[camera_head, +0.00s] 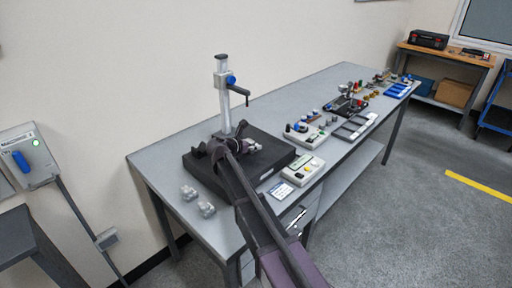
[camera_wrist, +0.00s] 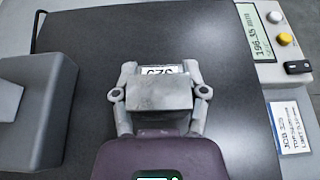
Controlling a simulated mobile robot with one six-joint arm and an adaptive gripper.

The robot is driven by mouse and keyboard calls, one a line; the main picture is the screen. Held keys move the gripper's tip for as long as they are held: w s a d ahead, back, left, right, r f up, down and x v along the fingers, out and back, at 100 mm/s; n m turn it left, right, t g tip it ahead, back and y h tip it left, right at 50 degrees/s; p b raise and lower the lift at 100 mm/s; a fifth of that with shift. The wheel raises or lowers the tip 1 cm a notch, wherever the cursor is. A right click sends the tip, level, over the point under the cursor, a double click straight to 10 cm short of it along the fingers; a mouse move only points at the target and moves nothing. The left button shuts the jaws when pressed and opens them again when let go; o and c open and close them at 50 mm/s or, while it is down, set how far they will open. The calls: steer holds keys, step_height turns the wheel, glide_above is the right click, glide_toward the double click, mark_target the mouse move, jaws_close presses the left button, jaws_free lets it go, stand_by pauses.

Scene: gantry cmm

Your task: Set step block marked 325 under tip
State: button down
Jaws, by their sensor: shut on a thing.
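My gripper (camera_wrist: 160,92) is shut on a grey metal step block (camera_wrist: 158,94) in the wrist view, with one finger on each side. A white label on the block's far side shows upside down and reads like 325. The block is over the black plate (camera_wrist: 225,60); I cannot tell whether it touches it. In the head view my gripper (camera_head: 249,147) is low over the plate (camera_head: 275,160), in front of the height stand's column (camera_head: 224,110). The stand's thin dark tip (camera_head: 246,101) hangs from its side arm, above and apart from my gripper.
Two grey blocks (camera_head: 188,192) (camera_head: 207,209) rest on the bench left of the plate. A readout box (camera_head: 303,168) and a job card (camera_head: 281,190) lie along the front right. The grey stand foot (camera_wrist: 45,110) is close left of my gripper in the wrist view.

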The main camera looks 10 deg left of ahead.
steer(key=shift+w+a, duration=0.3)
steer(key=shift+a, duration=0.05)
steer(key=shift+f+b, duration=0.35)
steer(key=shift+b, duration=0.05)
stand_by(1.2)
steer(key=shift+c, duration=0.2)
jaws_free()
steer(key=shift+r, duration=0.1)
